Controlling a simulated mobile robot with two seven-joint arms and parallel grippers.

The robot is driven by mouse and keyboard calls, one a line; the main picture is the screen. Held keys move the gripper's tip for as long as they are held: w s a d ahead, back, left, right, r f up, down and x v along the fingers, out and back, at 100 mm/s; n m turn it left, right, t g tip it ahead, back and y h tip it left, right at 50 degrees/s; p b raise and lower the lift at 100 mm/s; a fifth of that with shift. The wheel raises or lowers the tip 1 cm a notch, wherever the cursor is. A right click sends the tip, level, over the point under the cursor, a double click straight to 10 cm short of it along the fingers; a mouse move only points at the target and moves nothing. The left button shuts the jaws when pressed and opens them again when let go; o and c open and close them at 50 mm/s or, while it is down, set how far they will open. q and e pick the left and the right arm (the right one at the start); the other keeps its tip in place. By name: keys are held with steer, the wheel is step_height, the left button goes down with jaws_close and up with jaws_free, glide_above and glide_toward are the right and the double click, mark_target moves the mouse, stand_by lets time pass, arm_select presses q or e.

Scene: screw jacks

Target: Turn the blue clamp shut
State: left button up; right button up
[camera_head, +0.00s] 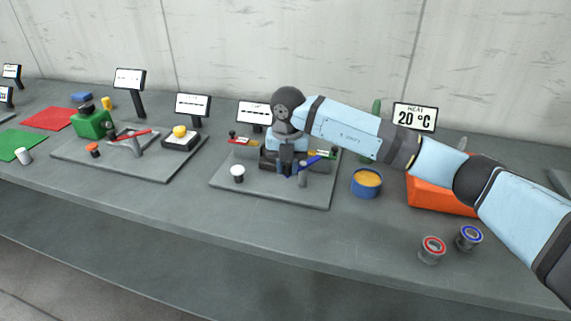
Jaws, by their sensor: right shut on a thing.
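The blue clamp shows as a slanted blue bar (310,161) on a short grey post (303,178), at the right part of the middle grey base plate (225,187). My right gripper (288,174) points down over the plate, at the left, lower end of the blue bar. Its fingers are shut on the blue bar, though the contact is small and partly hidden by the gripper. The dark body behind the gripper is mostly hidden. My left gripper is not in view.
A red bar (242,141) and a white-topped knob (237,173) are on the same plate. A blue tin (366,183) and an orange box (435,197) stand to the right. Two small round cans, red-ringed (432,249) and blue-ringed (468,238), stand near the front edge.

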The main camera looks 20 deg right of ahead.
steer(key=n, duration=0.2)
steer(key=s+d+n+b, duration=0.1)
steer(key=shift+s+n, duration=0.25)
steer(key=shift+n, duration=0.15)
steer(key=n, duration=0.1)
steer(key=s+d+n+b, duration=0.1)
steer(key=n, duration=0.2)
steer(key=shift+s+d+n, duration=0.15)
steer(key=shift+d+n, duration=0.15)
steer(key=shift+d, duration=0.05)
steer(key=n+b, duration=0.1)
steer(key=d+n, duration=0.1)
steer(key=n, duration=0.1)
steer(key=shift+s+d+b, duration=0.2)
steer(key=shift+d+b, duration=0.1)
steer(key=shift+b, duration=0.1)
steer(key=n, duration=0.1)
steer(key=d+n, duration=0.1)
steer(key=shift+n+b, duration=0.3)
steer(key=shift+b, duration=0.05)
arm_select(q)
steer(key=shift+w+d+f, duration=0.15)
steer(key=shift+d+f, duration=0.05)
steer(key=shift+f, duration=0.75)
arm_select(e)
steer(key=shift+d+n, duration=0.35)
steer(key=shift+n, duration=0.35)
steer(key=o, duration=0.9)
steer(key=shift+r, duration=0.15)
